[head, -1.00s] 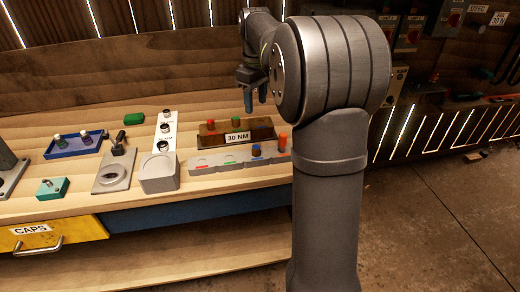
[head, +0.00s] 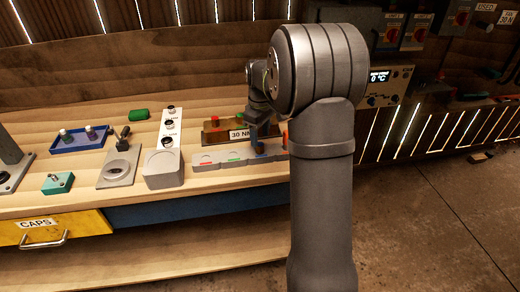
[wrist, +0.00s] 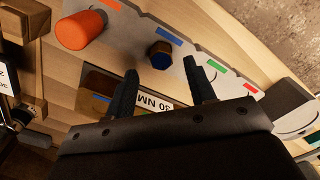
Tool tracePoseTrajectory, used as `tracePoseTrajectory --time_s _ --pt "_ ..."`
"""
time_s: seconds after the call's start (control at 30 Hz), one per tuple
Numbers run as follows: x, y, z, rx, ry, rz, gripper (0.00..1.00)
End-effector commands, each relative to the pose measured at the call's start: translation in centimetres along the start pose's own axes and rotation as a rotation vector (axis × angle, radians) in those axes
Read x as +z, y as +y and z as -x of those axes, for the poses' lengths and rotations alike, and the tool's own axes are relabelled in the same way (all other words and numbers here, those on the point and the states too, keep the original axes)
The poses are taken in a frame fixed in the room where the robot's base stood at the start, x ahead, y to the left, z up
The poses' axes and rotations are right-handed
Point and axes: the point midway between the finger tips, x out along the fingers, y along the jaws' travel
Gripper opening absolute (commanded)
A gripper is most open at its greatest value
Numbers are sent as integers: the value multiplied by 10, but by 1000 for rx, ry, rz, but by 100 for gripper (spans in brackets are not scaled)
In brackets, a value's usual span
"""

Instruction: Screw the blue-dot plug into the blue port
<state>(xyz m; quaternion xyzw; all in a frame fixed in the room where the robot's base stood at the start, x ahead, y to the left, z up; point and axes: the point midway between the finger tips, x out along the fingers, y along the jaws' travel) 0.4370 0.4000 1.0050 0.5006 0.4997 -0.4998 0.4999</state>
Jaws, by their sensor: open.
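In the head view my gripper (head: 262,138) is low over the right part of the strip (head: 205,160) and partly hides the plug.
An orange cylinder (wrist: 82,30) stands at the strip's end near the plug. Green (wrist: 216,66) and red (wrist: 250,88) marks lie along the strip. A brown rack (head: 214,137) labelled 30 NM, with a red plug (head: 215,121), is close behind.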

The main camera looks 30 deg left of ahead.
Motion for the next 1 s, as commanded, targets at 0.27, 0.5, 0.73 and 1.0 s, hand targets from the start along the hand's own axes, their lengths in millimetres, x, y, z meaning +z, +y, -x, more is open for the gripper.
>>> tracePoseTrajectory --time_s 0.27,0.5,0.73,1.0 --pt "1 -2 -37 -1 -1 0 50" --pt "1 -2 -40 -1 0 0 50" --pt "1 -2 -40 -1 0 0 11" --pt "1 -2 -39 0 0 0 0"
